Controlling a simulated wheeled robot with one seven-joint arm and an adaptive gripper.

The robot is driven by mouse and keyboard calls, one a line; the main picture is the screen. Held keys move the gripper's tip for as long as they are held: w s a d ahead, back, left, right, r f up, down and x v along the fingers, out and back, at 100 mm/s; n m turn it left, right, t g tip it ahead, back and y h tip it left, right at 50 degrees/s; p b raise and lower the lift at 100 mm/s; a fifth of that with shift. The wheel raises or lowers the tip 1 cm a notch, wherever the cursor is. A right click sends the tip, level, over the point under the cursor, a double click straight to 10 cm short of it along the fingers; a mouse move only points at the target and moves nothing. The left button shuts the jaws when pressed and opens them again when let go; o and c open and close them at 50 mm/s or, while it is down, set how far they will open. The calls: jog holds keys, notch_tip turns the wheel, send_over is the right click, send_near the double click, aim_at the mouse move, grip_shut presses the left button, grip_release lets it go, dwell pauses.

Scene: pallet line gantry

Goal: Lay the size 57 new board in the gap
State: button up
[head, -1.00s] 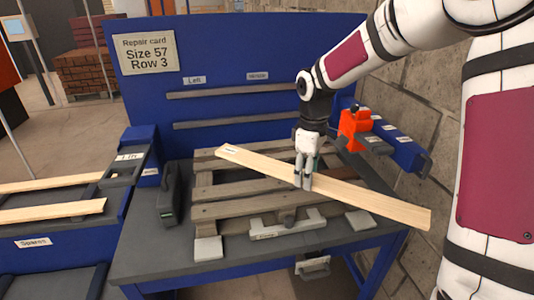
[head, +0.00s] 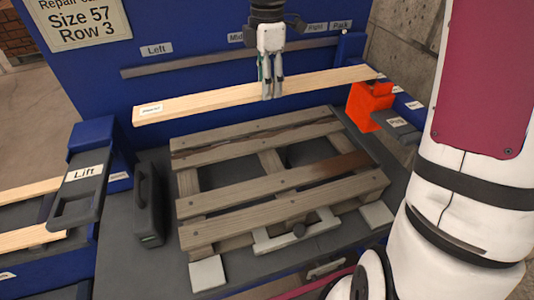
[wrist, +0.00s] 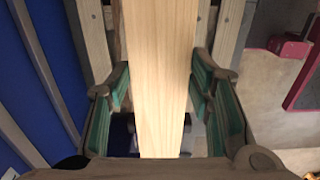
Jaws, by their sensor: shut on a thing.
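The pale new board (head: 205,100) has a small white label near its left end; its print is too small to read. My gripper (head: 271,93) is shut on it near its middle. The board is held level and crosswise above the back of the grey pallet (head: 285,212), in front of the blue panel. In the wrist view the board (wrist: 158,70) runs between both green-padded fingers. The pallet lies on the bench. An open gap (head: 232,172) shows between its back slats and its middle slat. The middle slat has a dark brown right part.
A repair card (head: 82,20) reads Size 57, Row 3. A grey part marked Lift (head: 80,185) and a dark upright handle (head: 149,205) stand left. An orange-red block (head: 369,105) stands right, close to the board's right end. Spare boards (head: 30,237) lie at left.

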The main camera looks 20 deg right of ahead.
aim_at(267, 164)
notch_tip(267, 164, down, 26)
jog(key=shift+r+p, duration=0.2)
jog(key=shift+p, duration=0.1)
jog(key=shift+f, duration=0.15)
jog(key=o, duration=1.2)
jog(key=shift+o, duration=0.7)
